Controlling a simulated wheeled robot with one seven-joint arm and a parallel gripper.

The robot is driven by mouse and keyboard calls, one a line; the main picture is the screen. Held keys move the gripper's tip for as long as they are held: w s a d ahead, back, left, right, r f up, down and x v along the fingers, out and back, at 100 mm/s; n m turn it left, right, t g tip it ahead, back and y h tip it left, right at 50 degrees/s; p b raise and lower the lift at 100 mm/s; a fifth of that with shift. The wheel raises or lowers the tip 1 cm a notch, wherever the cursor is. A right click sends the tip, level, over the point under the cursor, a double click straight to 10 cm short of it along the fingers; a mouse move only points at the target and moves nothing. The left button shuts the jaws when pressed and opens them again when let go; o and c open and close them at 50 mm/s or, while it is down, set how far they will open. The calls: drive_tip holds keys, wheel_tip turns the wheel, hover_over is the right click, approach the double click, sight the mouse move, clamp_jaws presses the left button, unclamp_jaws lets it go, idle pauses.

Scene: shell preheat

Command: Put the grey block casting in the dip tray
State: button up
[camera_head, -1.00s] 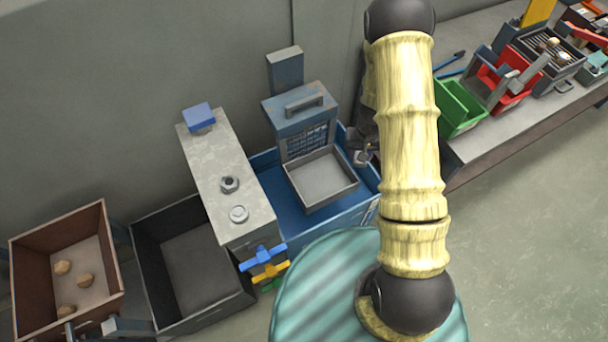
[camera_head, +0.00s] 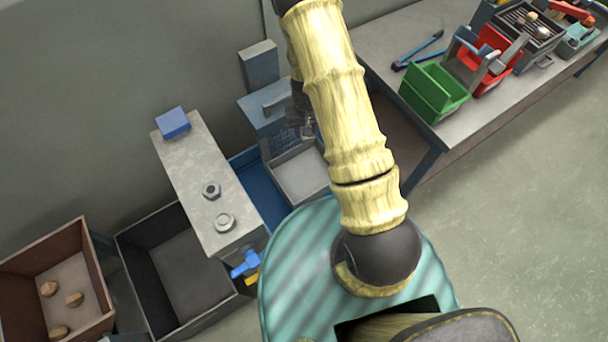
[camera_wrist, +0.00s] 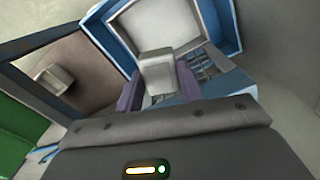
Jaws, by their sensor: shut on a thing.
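The grey block casting (camera_wrist: 157,72) is a pale block held between the two purple fingers of my gripper (camera_wrist: 158,84) in the wrist view. My gripper also shows in the head view (camera_head: 303,122), small and dark, beside the arm and close to the blue-grey hooded box (camera_head: 268,115). The casting cannot be made out in the head view. A shallow pale grey tray, seemingly the dip tray (camera_head: 298,175), lies in front of the box on a blue base. My arm hides its right part. The gripper appears above and behind the tray; the exact height is unclear.
A grey bench (camera_head: 195,170) with two nuts and a blue block stands left of the tray. A dark empty bin (camera_head: 185,275) and a brown bin (camera_head: 85,250) with several lumps lie further left. A green bin (camera_head: 432,92) and red bin (camera_head: 487,62) stand on the right-hand table.

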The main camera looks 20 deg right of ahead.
wheel_tip(320, 180, down, 19)
drive_tip(key=n+b, duration=0.3)
drive_tip(key=b, duration=2.1)
drive_tip(key=shift+w+f+n, duration=0.2)
drive_tip(key=shift+n, duration=0.1)
hover_over(305, 176)
drive_tip(key=shift+d+f+b, duration=0.1)
drive_tip(key=shift+f+b, duration=0.2)
drive_tip(key=shift+f, duration=2.85)
drive_tip(key=shift+f, duration=1.85)
